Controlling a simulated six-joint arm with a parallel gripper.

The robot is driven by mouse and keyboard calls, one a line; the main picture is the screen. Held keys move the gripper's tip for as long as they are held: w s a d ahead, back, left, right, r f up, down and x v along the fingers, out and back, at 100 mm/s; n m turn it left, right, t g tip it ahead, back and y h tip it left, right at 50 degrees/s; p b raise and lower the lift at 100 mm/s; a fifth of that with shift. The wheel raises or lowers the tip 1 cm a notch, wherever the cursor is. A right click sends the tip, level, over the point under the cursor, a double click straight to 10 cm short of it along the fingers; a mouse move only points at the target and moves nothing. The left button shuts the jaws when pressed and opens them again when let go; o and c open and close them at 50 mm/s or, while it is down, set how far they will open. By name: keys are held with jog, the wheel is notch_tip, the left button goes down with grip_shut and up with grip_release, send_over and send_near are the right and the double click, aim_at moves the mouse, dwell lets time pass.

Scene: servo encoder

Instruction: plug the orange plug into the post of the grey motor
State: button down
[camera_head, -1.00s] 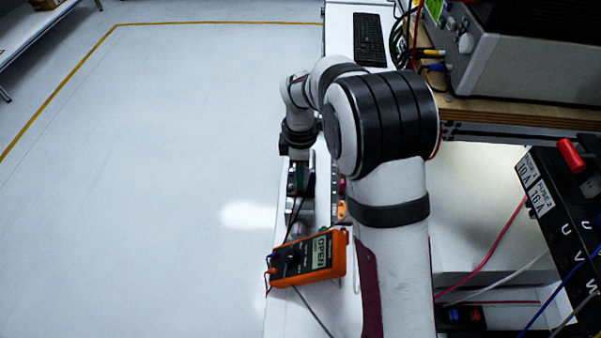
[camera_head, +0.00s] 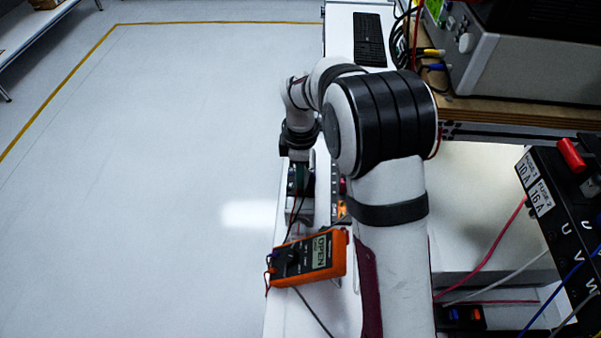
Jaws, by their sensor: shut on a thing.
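My gripper (camera_head: 299,180) points down over the narrow white bench, at its left edge. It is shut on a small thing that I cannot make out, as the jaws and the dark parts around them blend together. A small grey block (camera_head: 299,213) shows just in front of the jaws; it may be part of the grey motor, but I cannot tell. I cannot make out the motor's post or identify the orange plug. A small orange patch (camera_head: 341,209) shows to the right of the jaws, partly hidden by my arm.
An orange multimeter (camera_head: 310,257) reading OPEN lies on the white bench (camera_head: 290,312), in front of the jaws. Thin dark and red leads run near it. A keyboard (camera_head: 369,39) lies at the back. A black fuse panel (camera_head: 560,200) stands at right. Open floor lies left.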

jog(key=c, duration=0.8)
grip_release()
jog(key=shift+o, duration=0.2)
jog(key=shift+r, duration=3.5)
